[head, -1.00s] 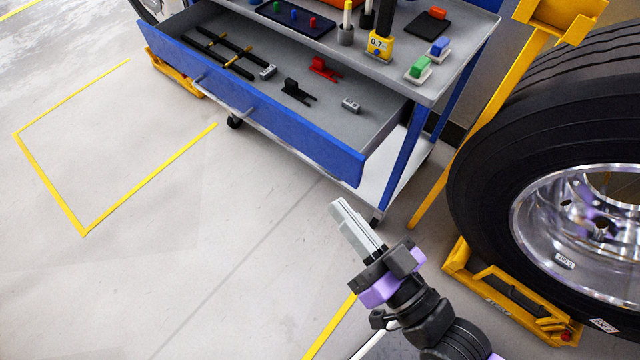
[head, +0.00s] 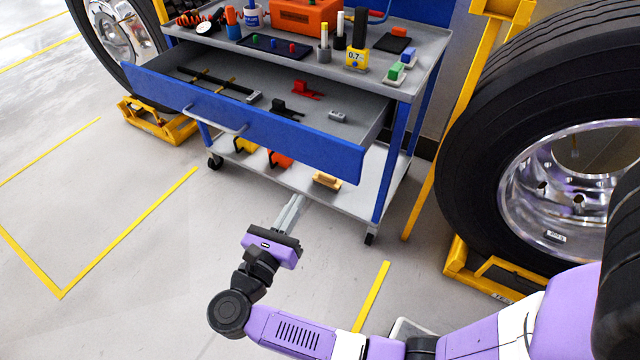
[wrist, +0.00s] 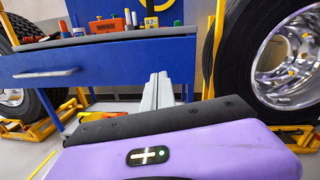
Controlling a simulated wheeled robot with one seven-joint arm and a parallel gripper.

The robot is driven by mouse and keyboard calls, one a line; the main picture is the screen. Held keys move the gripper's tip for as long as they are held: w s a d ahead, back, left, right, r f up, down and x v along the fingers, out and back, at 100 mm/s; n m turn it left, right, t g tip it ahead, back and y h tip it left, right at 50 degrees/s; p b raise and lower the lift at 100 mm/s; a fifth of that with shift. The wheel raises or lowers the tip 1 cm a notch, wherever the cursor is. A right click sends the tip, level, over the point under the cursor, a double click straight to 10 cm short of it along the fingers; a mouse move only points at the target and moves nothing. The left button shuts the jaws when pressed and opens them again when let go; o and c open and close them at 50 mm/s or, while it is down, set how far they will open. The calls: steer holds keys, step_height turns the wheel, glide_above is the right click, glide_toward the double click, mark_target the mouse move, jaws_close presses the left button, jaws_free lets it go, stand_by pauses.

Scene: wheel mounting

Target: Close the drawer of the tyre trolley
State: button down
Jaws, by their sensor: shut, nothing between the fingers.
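The blue drawer (head: 270,138) of the tyre trolley (head: 425,60) is pulled out toward me. Its bar handle (head: 214,122) is on the left half of its front. Inside lie black and red tools and small grey blocks. My gripper (head: 296,201) is shut and empty, in front of the trolley, below and apart from the right half of the drawer front. In the wrist view, the drawer front (wrist: 110,66) spans the left and middle, with the handle (wrist: 46,73) at left. My gripper's shut fingers (wrist: 158,90) point toward the front's right part.
A large tyre (head: 480,130) in a yellow stand (head: 470,260) is at right. Another wheel (head: 110,40) stands at left. The trolley top holds an orange case (head: 304,16) and a yellow device (head: 357,58). The lower shelf (head: 300,178) carries a few items. Floor at left is clear.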

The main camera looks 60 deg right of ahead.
steer(key=s+f+m+g, duration=0.1)
steer(key=s+m+g, duration=0.1)
steer(key=m+p, duration=0.1)
glide_toward(342, 164)
steer(key=d, duration=0.7)
steer(key=shift+w+r, duration=0.1)
steer(key=shift+w, duration=0.05)
steer(key=d+b, duration=0.2)
steer(key=d, duration=0.5)
steer(key=d+b, duration=0.2)
steer(key=d, duration=0.6)
steer(key=d+b, duration=0.2)
steer(key=d, duration=0.6)
steer(key=shift+w+b, duration=0.3)
steer(key=shift+w, duration=0.1)
steer(key=shift+d, duration=0.55)
steer(key=shift+d+r, duration=0.1)
steer(key=shift+d, duration=0.05)
steer(key=shift+s+d, duration=0.1)
